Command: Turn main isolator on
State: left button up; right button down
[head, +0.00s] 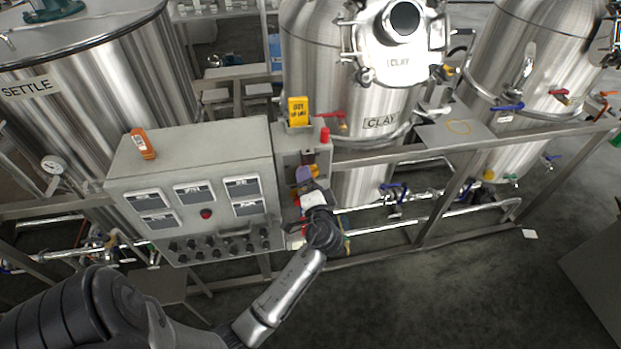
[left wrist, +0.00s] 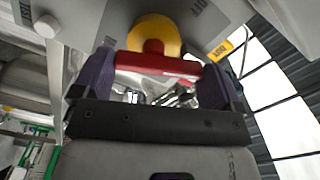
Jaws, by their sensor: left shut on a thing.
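The main isolator is a red handle (left wrist: 158,66) on a round yellow base (left wrist: 155,32), fixed to a grey box (head: 290,145) at the right end of the control panel. In the left wrist view the red handle lies crosswise between the purple fingers of my left gripper (left wrist: 157,78). The gripper is shut on it. In the head view my left gripper (head: 309,181) is at the front of the grey box and covers most of the isolator. OFF markings show beside the yellow base in the left wrist view. My right gripper is not in view.
The control panel (head: 195,150) with meters and black knobs is left of the box. Steel tanks (head: 310,60) stand behind a metal frame rail.

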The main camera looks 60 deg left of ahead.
pick_arm(q)
jog(key=m+p, duration=0.2)
jog(key=m, duration=0.2)
jog(key=shift+w+p, duration=0.15)
jog(key=shift+p, duration=0.25)
jog(key=shift+m, duration=0.4)
jog(key=o, duration=0.6)
jog(key=shift+d, duration=0.1)
